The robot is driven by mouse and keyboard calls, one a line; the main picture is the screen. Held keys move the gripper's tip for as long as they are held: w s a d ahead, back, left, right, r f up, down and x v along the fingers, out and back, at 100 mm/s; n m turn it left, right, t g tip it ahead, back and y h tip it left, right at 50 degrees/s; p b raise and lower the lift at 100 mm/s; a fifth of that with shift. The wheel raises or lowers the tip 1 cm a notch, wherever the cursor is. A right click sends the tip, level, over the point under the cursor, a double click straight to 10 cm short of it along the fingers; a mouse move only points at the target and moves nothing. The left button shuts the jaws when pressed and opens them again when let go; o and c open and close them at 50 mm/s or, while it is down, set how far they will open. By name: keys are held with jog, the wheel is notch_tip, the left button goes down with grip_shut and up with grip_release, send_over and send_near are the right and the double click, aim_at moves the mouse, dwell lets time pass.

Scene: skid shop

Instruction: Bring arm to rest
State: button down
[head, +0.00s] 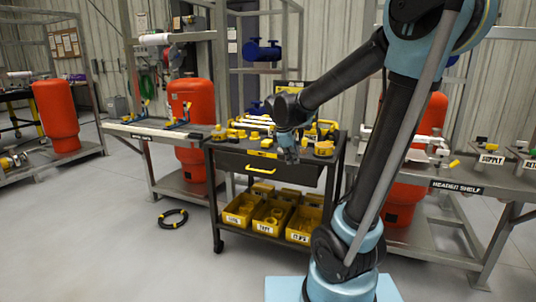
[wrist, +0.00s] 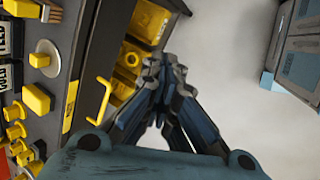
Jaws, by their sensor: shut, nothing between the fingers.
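My gripper (head: 288,152) hangs at the end of my bent arm, in front of the top of a black tool cart (head: 226,159) in the head view. In the wrist view my gripper (wrist: 163,68) points down past the cart's front edge, with its fingertips together and nothing between them. The cart's yellow drawer handle (wrist: 100,101) is just left of the fingers, apart from them as far as I can tell.
Yellow bins (head: 239,211) with fittings fill the cart's lower shelf. Yellow tools crowd its top. A black hose coil (head: 173,218) lies on the floor to the left. Steel benches with red tanks (head: 190,120) stand behind. The header shelf (head: 455,187) is at right. Front-left floor is clear.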

jog(key=s+d+f+m+y, duration=0.1)
jog(key=s+d+f+m, duration=0.2)
jog(key=s+m, duration=0.2)
jog(key=s+d+f+m+g+y, duration=0.1)
jog(key=s+d+f+m, duration=0.2)
jog(key=s, duration=0.9)
jog(key=s+d+f+m, duration=0.3)
jog(key=s+f+m, duration=0.1)
jog(key=s+m, duration=0.3)
jog(key=shift+s+d+f+g+y, duration=0.3)
jog(key=shift+s+g+y, duration=0.1)
jog(key=shift+s, duration=0.45)
